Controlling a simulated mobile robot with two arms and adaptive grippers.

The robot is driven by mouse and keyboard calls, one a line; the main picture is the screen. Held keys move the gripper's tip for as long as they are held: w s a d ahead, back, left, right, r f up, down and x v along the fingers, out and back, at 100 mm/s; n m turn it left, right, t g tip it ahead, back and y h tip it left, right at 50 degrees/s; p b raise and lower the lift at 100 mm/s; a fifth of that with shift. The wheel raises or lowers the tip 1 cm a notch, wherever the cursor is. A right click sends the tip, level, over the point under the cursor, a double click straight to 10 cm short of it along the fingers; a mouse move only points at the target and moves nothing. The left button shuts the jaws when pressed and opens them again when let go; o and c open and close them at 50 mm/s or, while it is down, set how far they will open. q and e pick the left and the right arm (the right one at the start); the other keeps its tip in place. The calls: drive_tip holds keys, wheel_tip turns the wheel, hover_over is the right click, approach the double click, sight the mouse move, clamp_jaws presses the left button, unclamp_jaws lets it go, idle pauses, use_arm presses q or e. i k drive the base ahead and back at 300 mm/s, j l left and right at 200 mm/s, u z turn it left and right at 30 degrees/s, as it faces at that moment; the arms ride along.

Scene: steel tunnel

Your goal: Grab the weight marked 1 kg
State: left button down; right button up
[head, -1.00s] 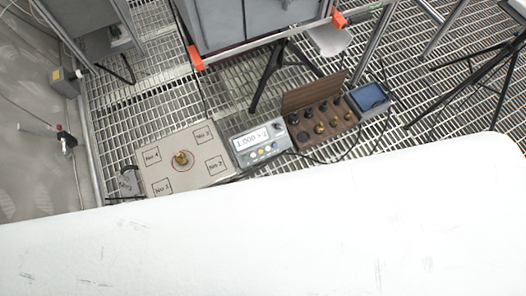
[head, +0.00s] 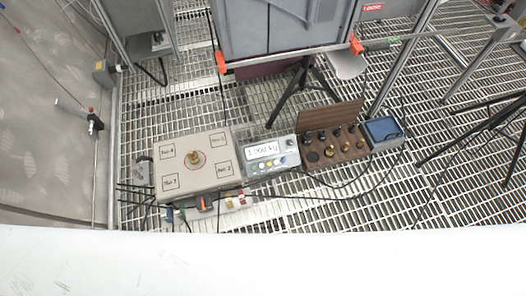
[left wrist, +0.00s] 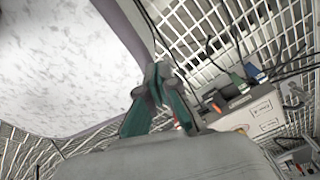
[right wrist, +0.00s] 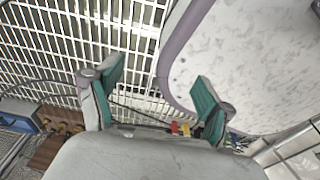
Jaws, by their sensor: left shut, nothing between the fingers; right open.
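A small brass weight (head: 194,157) stands upright inside a red circle on the beige scale platform (head: 218,143). The display box (head: 264,150) beside it reads about 1.000 kg. No marking on the weight itself is legible. More dark and brass weights stand in an open wooden case (head: 349,152) to the right. My left gripper (left wrist: 157,88) is shut and empty in the left wrist view, with the platform's side (left wrist: 255,112) beyond it. My right gripper (right wrist: 157,82) is open and empty in the right wrist view. Neither gripper shows in the head view.
A blue box (head: 384,131) adjoins the case. Cables (head: 310,197) run across the grating floor in front. A grey cabinet (head: 285,35) and a black stand (head: 297,95) are behind. A white surface (head: 270,262) fills the bottom of the head view.

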sight(193, 158)
drive_tip(key=u, duration=0.85)
